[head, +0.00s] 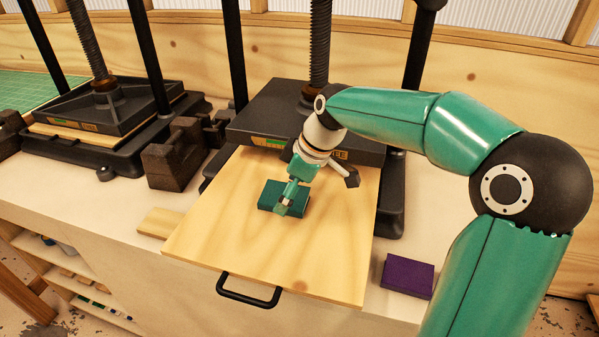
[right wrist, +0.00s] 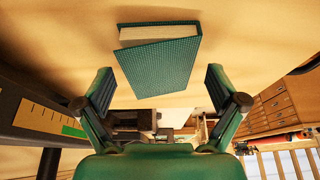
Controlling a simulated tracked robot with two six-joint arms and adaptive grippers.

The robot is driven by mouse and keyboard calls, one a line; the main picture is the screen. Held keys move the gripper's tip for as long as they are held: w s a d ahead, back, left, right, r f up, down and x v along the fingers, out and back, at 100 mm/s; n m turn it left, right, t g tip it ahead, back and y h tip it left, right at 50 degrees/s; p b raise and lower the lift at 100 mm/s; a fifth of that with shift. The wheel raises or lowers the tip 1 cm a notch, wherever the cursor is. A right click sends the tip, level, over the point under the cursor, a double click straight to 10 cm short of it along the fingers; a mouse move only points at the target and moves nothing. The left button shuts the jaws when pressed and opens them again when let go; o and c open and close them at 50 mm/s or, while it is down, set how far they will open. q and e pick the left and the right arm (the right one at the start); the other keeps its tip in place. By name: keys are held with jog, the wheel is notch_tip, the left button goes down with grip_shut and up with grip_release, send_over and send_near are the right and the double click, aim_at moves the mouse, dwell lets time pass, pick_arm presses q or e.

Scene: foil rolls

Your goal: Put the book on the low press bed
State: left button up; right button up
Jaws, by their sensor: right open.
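A teal cloth-covered book (head: 268,196) lies on the pulled-out wooden press bed (head: 222,238), near its middle, in front of the black press plate. The book (right wrist: 162,62) also shows in the right wrist view, with its pale page edge visible. My right gripper (head: 285,206) is over the book and hides part of it in the head view. In the right wrist view its two fingers (right wrist: 158,84) are spread wide, with the book beyond and between them and a gap on each side. My left gripper is not in view.
The bed has a black handle (head: 248,291) at its front. A purple block (head: 408,276) lies to its right, and a small wooden piece (head: 160,223) to its left. Dark weights (head: 175,155) and a second press (head: 100,115) stand at the left. The bed's front is clear.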

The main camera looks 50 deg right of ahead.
jog(key=v, duration=1.1)
jog(key=shift+r+p, duration=0.2)
jog(key=shift+p, duration=0.15)
jog(key=shift+s, duration=0.15)
